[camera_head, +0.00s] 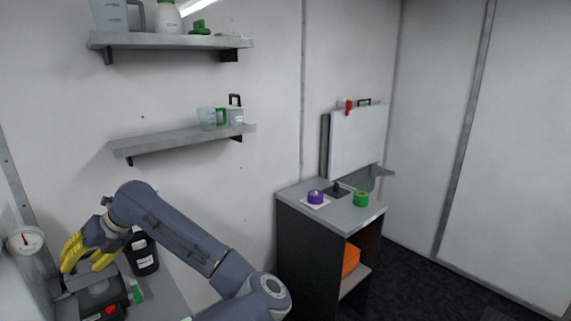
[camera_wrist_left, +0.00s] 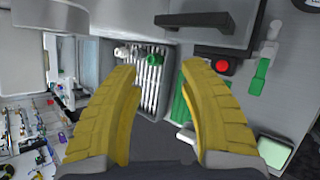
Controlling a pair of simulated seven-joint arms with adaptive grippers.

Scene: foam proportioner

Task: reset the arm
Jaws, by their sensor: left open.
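My left gripper (camera_head: 82,262) has two yellow fingers and hangs at the lower left of the head view, over a bench with a dark device. In the left wrist view the left gripper (camera_wrist_left: 160,75) is open, with a clear gap between the fingers and nothing held. My blue-grey left arm (camera_head: 175,235) reaches across the bottom of the head view, bent at the elbow. My right gripper is in neither view.
A dark device with a red button (camera_head: 110,310) and a black container (camera_head: 142,256) stand close to the left gripper. A round gauge (camera_head: 25,241) is at the left edge. Wall shelves (camera_head: 180,140) hang above. A cabinet (camera_head: 330,211) stands right, beyond open floor.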

